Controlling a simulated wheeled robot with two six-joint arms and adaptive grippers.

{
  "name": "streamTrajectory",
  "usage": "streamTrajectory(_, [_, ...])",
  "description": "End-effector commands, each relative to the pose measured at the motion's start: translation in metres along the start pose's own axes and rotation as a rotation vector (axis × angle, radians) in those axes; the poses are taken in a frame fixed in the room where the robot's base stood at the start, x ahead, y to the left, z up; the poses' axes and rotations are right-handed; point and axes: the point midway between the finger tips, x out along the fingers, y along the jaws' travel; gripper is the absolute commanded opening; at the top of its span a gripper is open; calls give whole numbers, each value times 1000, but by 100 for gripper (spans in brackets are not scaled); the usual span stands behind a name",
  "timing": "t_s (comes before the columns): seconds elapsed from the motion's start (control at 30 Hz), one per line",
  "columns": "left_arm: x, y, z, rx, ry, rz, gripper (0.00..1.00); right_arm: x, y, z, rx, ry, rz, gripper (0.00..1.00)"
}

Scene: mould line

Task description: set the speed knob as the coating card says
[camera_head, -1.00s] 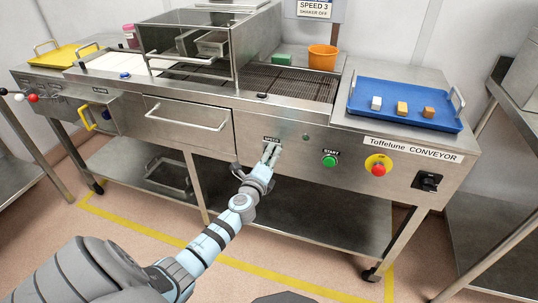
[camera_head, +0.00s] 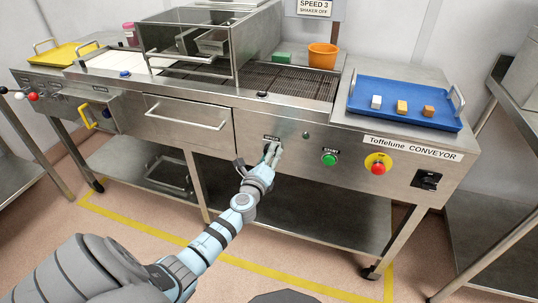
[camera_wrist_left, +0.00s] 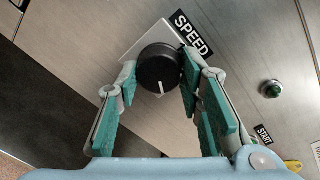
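The speed knob (camera_wrist_left: 160,68) is black and round with a white pointer line. It sits on a pale plate under the SPEED label in the left wrist view; its pointer faces the bottom of that picture. My left gripper (camera_head: 272,150) reaches the front panel at the knob and mostly hides it in the head view. In the wrist view its fingers (camera_wrist_left: 159,75) stand apart on either side of the knob, very close to it; firm contact does not show. The coating card (camera_head: 314,8) reads SPEED 3, SHAKER OFF; its top is cut off. My right gripper is out of view.
To the right on the panel are a green START button (camera_head: 330,160), a red stop button (camera_head: 378,168) on yellow and a black switch (camera_head: 428,181). A blue tray (camera_head: 385,112) with small blocks and an orange bucket (camera_head: 322,56) stand above. A drawer handle (camera_head: 186,118) juts out left.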

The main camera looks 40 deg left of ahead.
Motion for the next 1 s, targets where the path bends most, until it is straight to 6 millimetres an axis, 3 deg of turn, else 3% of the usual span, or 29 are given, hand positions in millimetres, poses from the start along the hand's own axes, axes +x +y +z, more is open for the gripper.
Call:
streamTrajectory(0.03, [0,1,-1,1,2,2,40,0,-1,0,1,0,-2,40])
streamTrajectory(0.13, [0,1,-1,0,1,2,54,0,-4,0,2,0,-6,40])
streamTrajectory(0.33, [0,0,0,0,1,1,54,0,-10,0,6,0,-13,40])
streamTrajectory(0.47, [-3,1,0,-1,1,0,54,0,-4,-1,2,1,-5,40])
streamTrajectory(0.57, [-17,1,-1,-1,1,0,54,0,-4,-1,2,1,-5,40])
streamTrajectory(0.9, [-105,1,-1,-1,3,2,54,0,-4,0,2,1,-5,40])
streamTrajectory(1.0, [-118,1,-1,0,3,2,54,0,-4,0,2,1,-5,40])
